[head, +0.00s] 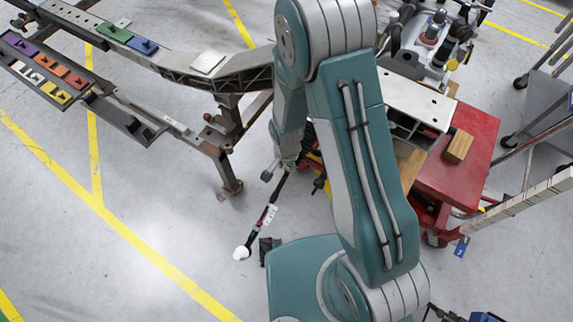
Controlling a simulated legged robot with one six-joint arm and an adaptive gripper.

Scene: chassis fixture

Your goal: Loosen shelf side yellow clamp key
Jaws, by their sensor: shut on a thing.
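My arm reaches up and bends back down. My gripper (287,165) is at the lower end of the forearm, small and partly hidden, and its fingers do not show clearly. A black rod (270,213) with a red band and a white tag slants down-left from it to a white end; the gripper appears shut on its upper end. A small yellow part (320,184) shows just right of the gripper, partly hidden behind my arm. I cannot tell whether it is the yellow clamp key.
A long metal frame (245,72) on rusty legs crosses the upper left. A shelf (115,117) with coloured blocks stands beside it. A red cart (470,160) with a wooden block (459,147) is at the right. The floor at lower left is clear.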

